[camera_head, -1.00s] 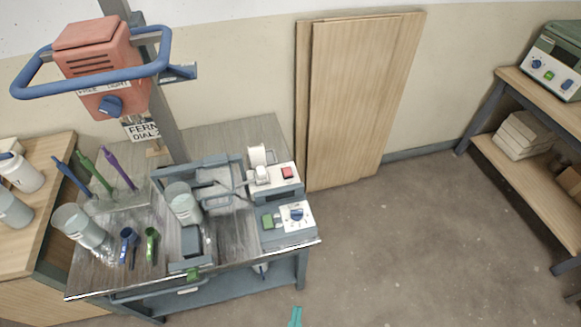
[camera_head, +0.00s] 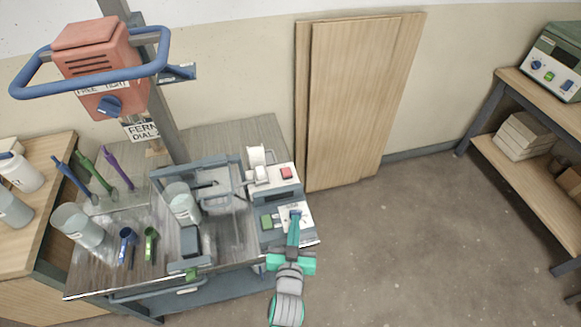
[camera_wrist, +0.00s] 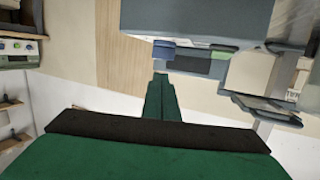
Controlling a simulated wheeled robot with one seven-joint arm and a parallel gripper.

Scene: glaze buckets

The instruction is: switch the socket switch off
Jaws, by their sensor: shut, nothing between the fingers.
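The socket switch looks to be the red rocker (camera_head: 286,173) on the white box (camera_head: 262,187) at the back right of the cart. Whether it is on or off is too small to tell. My gripper (camera_head: 294,218) is shut and empty. In the head view its tips overlap the dial panel of the grey control box (camera_head: 272,238), in front of the white box. In the wrist view the shut fingers (camera_wrist: 163,82) point toward a blue knob (camera_wrist: 164,50) on a grey box; contact cannot be told. The red rocker is not seen there.
A green button (camera_head: 267,221) sits left of the dial. A metal frame (camera_head: 205,163), buckets (camera_head: 182,205) and small scoops (camera_head: 150,240) stand to the left on the cart. The floor at right is clear.

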